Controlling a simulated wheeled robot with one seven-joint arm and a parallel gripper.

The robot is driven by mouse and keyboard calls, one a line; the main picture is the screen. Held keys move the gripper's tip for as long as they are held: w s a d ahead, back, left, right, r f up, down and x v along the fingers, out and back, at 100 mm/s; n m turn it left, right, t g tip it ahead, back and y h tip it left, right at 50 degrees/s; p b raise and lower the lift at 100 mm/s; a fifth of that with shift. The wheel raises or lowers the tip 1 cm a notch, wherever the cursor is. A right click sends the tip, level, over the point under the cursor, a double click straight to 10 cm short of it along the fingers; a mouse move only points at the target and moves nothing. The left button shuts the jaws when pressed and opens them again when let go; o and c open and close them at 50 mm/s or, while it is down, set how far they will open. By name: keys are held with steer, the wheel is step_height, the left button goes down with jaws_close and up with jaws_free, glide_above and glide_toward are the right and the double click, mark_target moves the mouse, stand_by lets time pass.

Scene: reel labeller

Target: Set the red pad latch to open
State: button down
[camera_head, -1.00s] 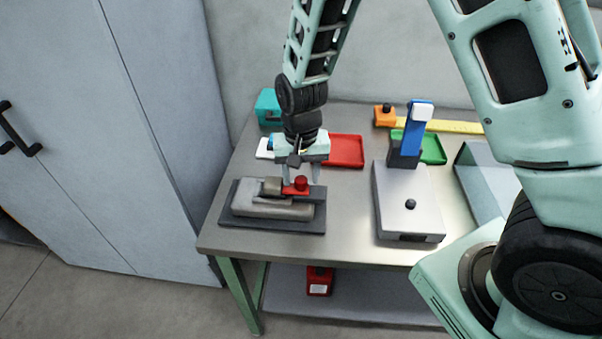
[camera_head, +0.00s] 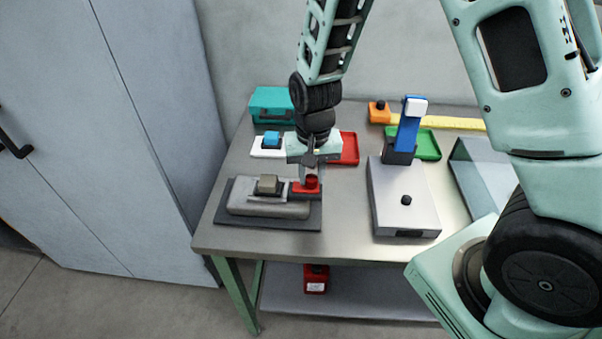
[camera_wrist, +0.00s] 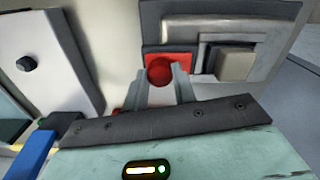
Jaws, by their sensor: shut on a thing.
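The red pad latch (camera_head: 307,188) is a red plate with a round red knob, at the right end of a grey device on a dark base (camera_head: 268,222). My gripper (camera_head: 310,178) reaches down from above and is shut on the knob. In the wrist view the red knob (camera_wrist: 159,70) shows between the two fingertips, with the red plate (camera_wrist: 180,58) behind it. A beige-grey block (camera_head: 268,184) stands on the device to the left of the latch.
A grey box with a black knob (camera_head: 405,215) and an upright blue lever (camera_head: 408,132) stands to the right. Behind are a red tray (camera_head: 349,150), a green tray (camera_head: 428,148), a teal case (camera_head: 270,104) and a white tray with a blue block (camera_head: 270,143). Bare table lies between device and box.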

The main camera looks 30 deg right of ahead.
mark_target(314, 177)
steer(key=shift+d, duration=0.2)
steer(key=c, duration=1.1)
jaws_free()
steer(key=shift+s+d, duration=0.1)
steer(key=shift+r, duration=0.1)
steer(key=shift+r, duration=0.25)
step_height(314, 177, up, 17)
steer(key=shift+f+b, duration=0.1)
steer(key=shift+b, duration=0.35)
